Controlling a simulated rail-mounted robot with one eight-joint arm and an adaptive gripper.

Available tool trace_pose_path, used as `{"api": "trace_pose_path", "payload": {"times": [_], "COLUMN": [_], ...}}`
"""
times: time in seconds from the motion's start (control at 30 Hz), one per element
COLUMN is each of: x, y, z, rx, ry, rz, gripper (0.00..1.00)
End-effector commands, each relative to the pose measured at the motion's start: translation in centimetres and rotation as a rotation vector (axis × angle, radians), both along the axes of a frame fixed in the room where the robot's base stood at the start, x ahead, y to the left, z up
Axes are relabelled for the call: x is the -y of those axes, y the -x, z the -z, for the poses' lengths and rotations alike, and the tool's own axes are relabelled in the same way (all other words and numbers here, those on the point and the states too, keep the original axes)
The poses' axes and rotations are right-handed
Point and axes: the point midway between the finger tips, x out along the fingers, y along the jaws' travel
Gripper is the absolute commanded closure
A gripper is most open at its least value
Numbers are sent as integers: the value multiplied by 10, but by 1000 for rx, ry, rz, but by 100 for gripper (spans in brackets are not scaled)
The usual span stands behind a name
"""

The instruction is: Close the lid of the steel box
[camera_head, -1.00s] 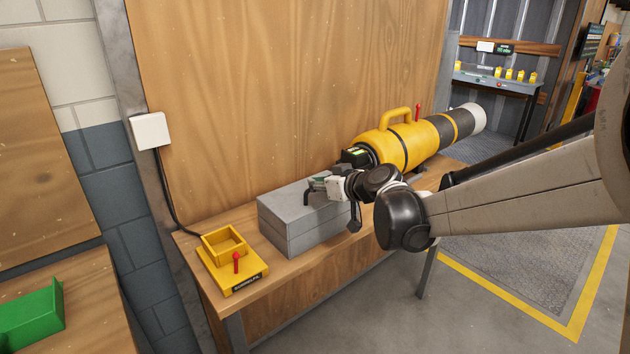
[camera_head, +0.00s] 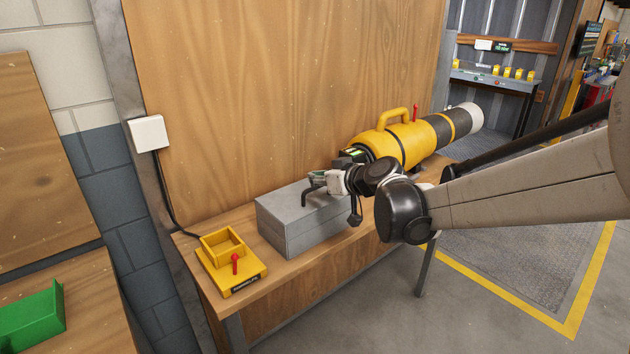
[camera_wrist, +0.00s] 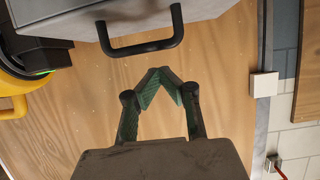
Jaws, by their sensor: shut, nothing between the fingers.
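The steel box (camera_head: 288,228) is a grey rectangular case on the wooden bench. Its lid (camera_head: 285,204) lies flat on top and looks down, with a seam along the side; the far end is partly hidden by my arm. My gripper (camera_head: 312,182) is just above the lid, shut and empty. In the wrist view, the box (camera_wrist: 55,8) is at the top edge with its black handle (camera_wrist: 143,47). My green-padded fingertips (camera_wrist: 162,77) meet just below the handle in that picture, apart from it.
A yellow cylindrical device (camera_head: 400,145) stands on the bench behind my wrist. A yellow tray fixture (camera_head: 232,262) with a red lever is left of the box. A wooden panel (camera_head: 250,90) rises behind the bench. A green bin (camera_head: 32,318) is at lower left.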

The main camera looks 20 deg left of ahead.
Motion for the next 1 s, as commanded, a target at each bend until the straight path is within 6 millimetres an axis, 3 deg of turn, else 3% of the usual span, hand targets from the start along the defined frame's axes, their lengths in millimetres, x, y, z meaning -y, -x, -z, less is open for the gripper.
{"api": "trace_pose_path", "payload": {"times": [0.07,0.33,0.63,0.83,1.0], "x": [-5,45,73,91,132], "y": [-3,29,49,59,82], "z": [-24,-7,-2,-7,-18], "rx": [2,2,2,-22,-94], "ry": [-5,-7,-7,7,53], "rz": [3,4,2,25,95], "gripper": [100,100,100,100,100]}}
